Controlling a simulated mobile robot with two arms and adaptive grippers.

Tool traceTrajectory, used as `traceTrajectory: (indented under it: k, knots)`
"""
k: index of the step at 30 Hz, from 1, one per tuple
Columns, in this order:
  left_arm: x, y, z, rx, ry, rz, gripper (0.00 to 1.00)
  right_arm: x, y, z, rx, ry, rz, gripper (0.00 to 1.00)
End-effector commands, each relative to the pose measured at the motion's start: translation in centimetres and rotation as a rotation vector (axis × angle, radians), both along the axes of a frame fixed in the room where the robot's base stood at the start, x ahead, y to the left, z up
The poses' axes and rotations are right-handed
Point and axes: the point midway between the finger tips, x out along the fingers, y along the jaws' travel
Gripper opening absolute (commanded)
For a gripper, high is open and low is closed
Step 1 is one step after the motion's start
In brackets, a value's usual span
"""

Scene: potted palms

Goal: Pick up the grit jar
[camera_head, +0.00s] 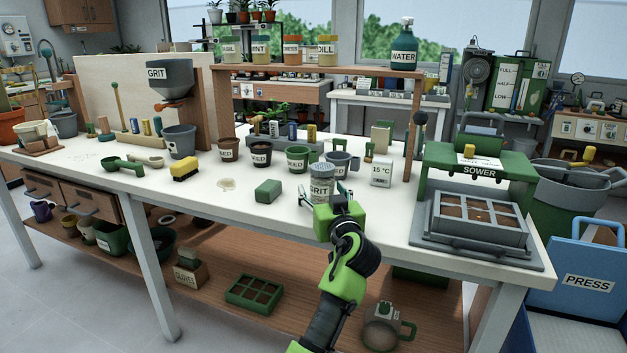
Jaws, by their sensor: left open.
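The grit jar (320,185) stands upright near the front edge of the white table (225,205). It is grey with a perforated-looking lid and a label reading GRIT. My left gripper (322,193) is open at the jar, with one finger to its left and one to its right. The gripper's green body hides the jar's lower right part. I cannot tell whether the fingers touch the jar. My right gripper is not in view.
A green block (268,191) lies left of the jar and a 15 °C display (381,172) stands to its right. Labelled pots (298,158) are behind it. The green SOWER press (478,165) stands at the right. A GRIT hopper (170,75) is at the back left.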

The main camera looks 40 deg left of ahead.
Motion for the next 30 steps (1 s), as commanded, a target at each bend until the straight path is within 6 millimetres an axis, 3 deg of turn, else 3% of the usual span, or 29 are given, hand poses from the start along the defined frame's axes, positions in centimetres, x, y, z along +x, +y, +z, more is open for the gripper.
traceTrajectory:
  k: [8,13,14,30]
  knots:
    - [-0.01,-0.34,0.01,0.001,-0.001,0.0,0.61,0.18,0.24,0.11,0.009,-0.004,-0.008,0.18]
    - [-0.01,-0.31,0.0,0.0,0.0,0.0,0.2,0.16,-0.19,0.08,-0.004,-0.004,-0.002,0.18]
    - [-0.01,-0.3,0.0,0.0,0.0,0.0,0.16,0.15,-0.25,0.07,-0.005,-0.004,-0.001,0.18]
    - [0.11,0.47,0.33,-0.001,0.001,0.0,0.16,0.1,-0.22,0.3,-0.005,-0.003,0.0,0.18]
